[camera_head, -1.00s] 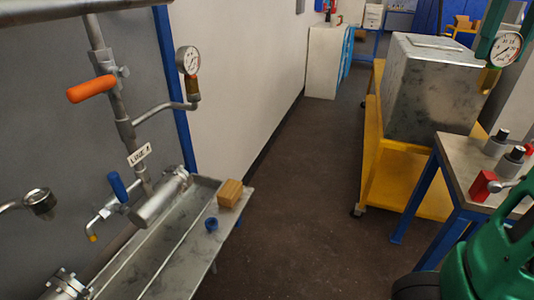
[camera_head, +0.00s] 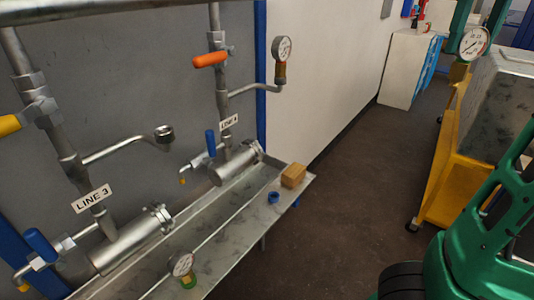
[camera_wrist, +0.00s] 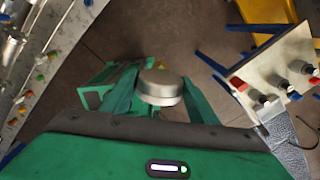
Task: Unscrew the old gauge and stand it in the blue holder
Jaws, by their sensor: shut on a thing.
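My gripper (camera_wrist: 157,92) is shut on a round-dial gauge (camera_head: 473,43), held upright in the air at the upper right of the head view. In the wrist view its silver case sits between my green fingers. The small blue holder (camera_head: 273,197) stands on the long metal tray and looks empty. My gripper is well away from it, to the right. The open pipe end (camera_head: 164,132) on LINE 3 carries no gauge. Another gauge (camera_head: 182,263) stands in a green holder (camera_head: 188,283) at the tray's front.
A gauge (camera_head: 282,48) is mounted on the neighbouring line with the orange handle (camera_head: 210,61). A wooden block (camera_head: 293,176) sits near the blue holder. A yellow cart (camera_head: 455,195) with a metal box stands at the right. Dark floor (camera_head: 345,220) between is clear.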

